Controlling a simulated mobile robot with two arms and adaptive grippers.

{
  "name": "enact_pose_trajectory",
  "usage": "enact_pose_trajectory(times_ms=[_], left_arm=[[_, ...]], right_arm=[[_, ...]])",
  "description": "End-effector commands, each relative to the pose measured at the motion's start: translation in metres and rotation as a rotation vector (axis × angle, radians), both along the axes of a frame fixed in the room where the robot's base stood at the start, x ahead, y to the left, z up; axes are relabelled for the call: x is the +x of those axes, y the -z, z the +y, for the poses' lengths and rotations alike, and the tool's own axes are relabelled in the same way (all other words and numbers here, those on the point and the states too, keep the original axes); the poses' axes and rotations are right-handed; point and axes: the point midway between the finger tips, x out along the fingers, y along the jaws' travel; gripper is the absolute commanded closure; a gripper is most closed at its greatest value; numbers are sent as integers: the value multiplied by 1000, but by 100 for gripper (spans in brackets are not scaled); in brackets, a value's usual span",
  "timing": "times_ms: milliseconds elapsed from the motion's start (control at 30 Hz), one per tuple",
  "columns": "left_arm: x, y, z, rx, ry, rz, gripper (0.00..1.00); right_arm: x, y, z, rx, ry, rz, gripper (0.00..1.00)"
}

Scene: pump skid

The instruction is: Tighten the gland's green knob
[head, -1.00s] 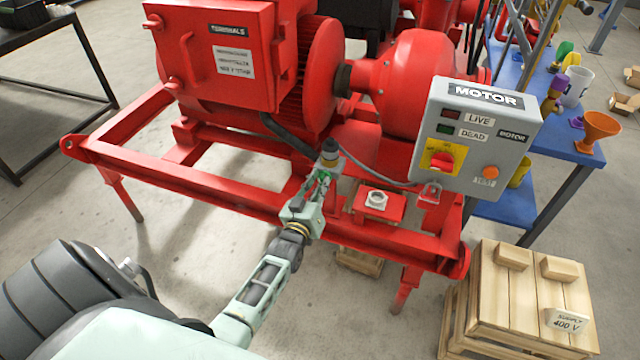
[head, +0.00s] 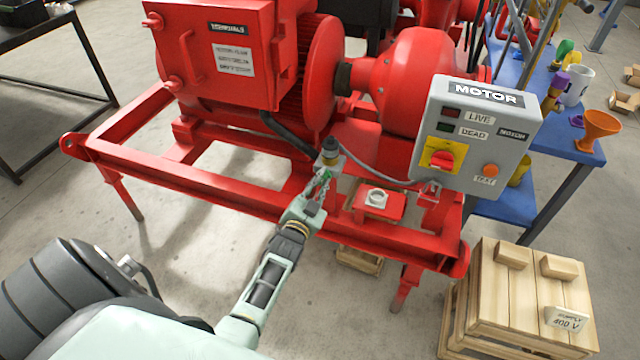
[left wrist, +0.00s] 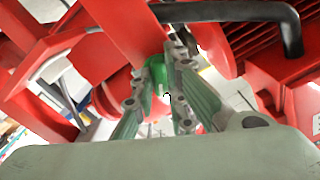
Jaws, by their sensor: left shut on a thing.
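The green knob (left wrist: 157,76) shows between the two fingers of my left gripper (left wrist: 160,88) in the left wrist view. The gripper is shut on it. In the head view my left gripper (head: 321,186) reaches up to the gland (head: 330,152), a small grey fitting with a dark top where the cable meets the red frame. The fingers hide most of the knob there. My right gripper is not in view.
A grey motor box (head: 470,145) with a red switch stands right of the gland. The red skid frame (head: 200,185) runs below it, and a black cable (head: 290,135) passes close above. A wooden crate (head: 515,300) stands at lower right.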

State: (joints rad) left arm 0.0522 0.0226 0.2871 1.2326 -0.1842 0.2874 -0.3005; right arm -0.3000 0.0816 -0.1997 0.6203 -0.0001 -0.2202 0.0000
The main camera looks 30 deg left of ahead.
Motion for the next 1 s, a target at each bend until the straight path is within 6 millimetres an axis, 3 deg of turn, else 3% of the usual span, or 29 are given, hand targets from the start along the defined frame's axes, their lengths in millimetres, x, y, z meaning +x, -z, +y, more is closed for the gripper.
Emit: enact_pose_trajectory(times_ms=[667,700,867,1000], left_arm=[[-1,3,-1,54,1,19,100],[-1,3,-1,54,1,19,84],[-1,2,-1,54,0,17,70],[0,1,0,53,1,15,69]], right_arm=[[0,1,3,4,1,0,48],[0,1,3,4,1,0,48],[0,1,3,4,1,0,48],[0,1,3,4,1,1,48]])
